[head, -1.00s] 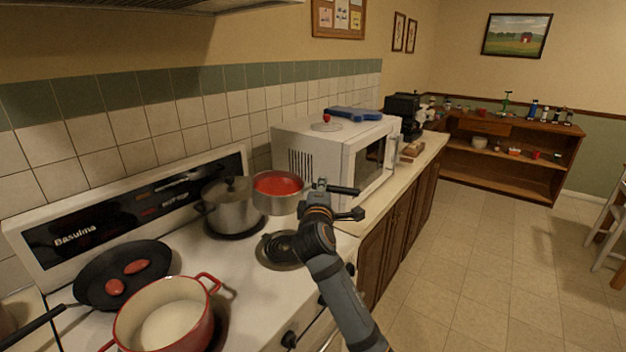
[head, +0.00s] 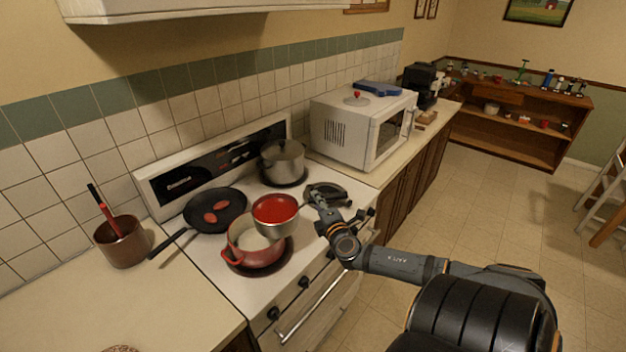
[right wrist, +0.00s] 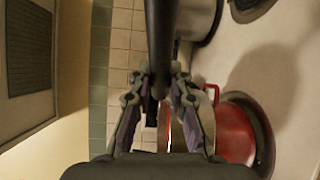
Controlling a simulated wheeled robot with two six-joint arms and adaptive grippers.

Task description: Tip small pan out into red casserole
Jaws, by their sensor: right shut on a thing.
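The small pan (head: 277,231) is a grey metal pan with red contents (head: 275,208). In the head view it looks level and overlaps the right part of the red casserole (head: 250,258), seemingly held above it. The casserole stands on the front burner, its pale inside partly hidden by the pan. My right gripper (head: 320,202) is to the right of the pan. In the right wrist view the right gripper (right wrist: 159,95) is shut on the pan's dark handle (right wrist: 160,40), and the casserole (right wrist: 236,130) shows at the right. My left gripper is not in view.
A black frying pan (head: 203,222) with red pieces sits left of the casserole. A lidded grey pot (head: 284,160) stands on the back burner. A brown utensil pot (head: 122,245) is on the left counter. A white microwave (head: 345,130) stands beyond the stove. The front-left counter is mostly clear.

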